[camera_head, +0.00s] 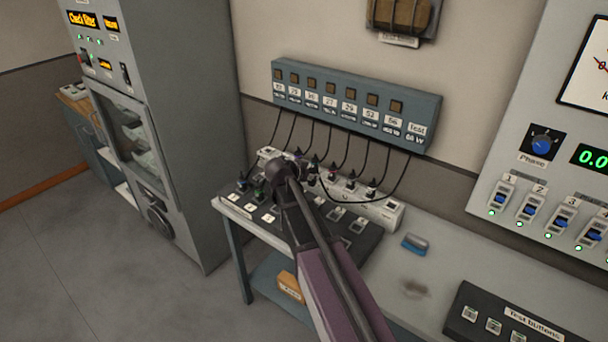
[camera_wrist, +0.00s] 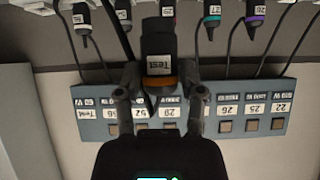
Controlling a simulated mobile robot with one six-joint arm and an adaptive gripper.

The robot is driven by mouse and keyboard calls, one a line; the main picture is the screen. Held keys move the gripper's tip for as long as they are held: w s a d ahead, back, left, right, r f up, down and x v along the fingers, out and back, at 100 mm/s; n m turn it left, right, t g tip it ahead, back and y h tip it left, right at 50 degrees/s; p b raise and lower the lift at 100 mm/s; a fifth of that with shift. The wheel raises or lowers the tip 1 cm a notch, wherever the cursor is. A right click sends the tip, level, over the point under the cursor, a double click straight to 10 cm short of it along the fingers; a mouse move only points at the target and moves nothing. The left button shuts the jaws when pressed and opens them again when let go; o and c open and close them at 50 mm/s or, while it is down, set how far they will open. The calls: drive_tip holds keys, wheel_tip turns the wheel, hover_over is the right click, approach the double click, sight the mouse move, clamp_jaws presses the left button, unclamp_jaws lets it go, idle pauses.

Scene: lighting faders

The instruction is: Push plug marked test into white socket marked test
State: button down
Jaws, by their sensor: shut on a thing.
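My gripper (camera_wrist: 158,84) is shut on a dark plug (camera_wrist: 157,45) with an orange band and a white label reading "Test". In the wrist view, which is upside down, the plug's front end points toward a row of plugs at the top edge. In the head view my gripper (camera_head: 305,168) is over the white socket strip (camera_head: 382,210) on the table, and my arm hides part of the strip. The plug is too small to make out there. No socket label reading "test" can be read, and whether the plug touches the strip cannot be told.
Several cables hang from a blue-grey wall box (camera_head: 356,112) to plugs along the strip. A black switch panel (camera_head: 265,213) lies in front of the strip. A blue-and-grey block (camera_head: 414,243) and a test-button box (camera_head: 505,318) are on the table (camera_head: 455,255) at right.

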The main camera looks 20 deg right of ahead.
drive_tip(key=s+d, duration=0.5)
drive_tip(key=d, duration=0.8)
drive_tip(key=s+d, duration=0.5)
drive_tip(key=d, duration=0.8)
drive_tip(key=shift+d, duration=0.25)
idle(1.3)
drive_tip(key=shift+s+f, duration=0.1)
drive_tip(key=shift+f, duration=0.05)
idle(0.4)
drive_tip(key=shift+f+b, duration=2.15)
drive_tip(key=shift+b, duration=0.15)
drive_tip(key=shift+f+b, duration=1.1)
